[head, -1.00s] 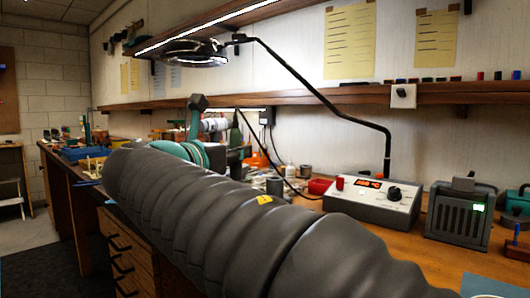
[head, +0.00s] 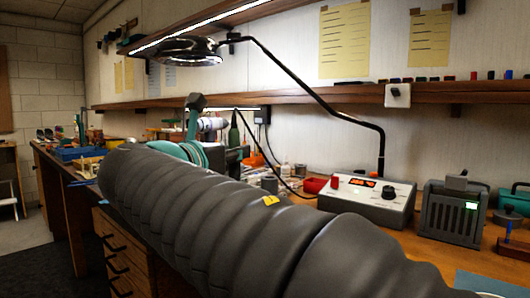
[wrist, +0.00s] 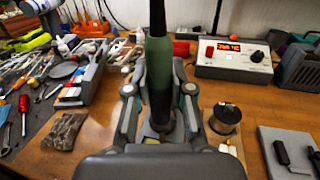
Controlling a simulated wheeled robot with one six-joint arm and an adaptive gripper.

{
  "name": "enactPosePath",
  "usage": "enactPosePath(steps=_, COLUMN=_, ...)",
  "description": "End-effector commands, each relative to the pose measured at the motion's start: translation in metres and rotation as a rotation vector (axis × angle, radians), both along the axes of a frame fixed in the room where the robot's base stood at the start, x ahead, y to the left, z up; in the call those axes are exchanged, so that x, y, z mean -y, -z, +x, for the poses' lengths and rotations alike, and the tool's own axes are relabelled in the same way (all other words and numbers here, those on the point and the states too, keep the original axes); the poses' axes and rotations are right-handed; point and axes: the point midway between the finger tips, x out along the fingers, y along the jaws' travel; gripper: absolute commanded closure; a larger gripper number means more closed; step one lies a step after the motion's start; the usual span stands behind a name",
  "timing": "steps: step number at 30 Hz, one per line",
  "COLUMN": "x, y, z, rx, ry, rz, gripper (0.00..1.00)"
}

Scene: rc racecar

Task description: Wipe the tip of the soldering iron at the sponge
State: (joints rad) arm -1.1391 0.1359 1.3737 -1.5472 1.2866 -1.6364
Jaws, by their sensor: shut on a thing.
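My gripper (wrist: 160,92) is shut on the soldering iron (wrist: 158,75), whose dark green handle stands upright between the fingers in the wrist view. Its black upper end points up. The tip is hidden low down, behind my gripper. In the head view the green handle (head: 233,138) shows beyond my arm, with a dark cord running from its top to the soldering station. A small yellow patch (wrist: 152,141) shows low between the fingers; I cannot tell whether it is the sponge. The soldering station (wrist: 234,58) has a lit red display and stands to the right.
A solder spool (wrist: 225,119) stands close right of my gripper. A brown crumpled piece (wrist: 65,130) lies to the left, near a grey tray (wrist: 82,85) and loose tools. A grey mat (wrist: 290,150) is at right. A lamp arm (head: 330,98) rises behind the station.

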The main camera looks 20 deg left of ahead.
Motion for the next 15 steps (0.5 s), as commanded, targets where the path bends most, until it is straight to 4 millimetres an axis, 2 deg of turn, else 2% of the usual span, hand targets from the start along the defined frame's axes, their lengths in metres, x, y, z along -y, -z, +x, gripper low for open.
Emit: enactPosePath(steps=15, x=-0.0038, y=0.0004, z=0.0017, rx=0.000, ry=0.000, rz=-0.001, gripper=1.00)
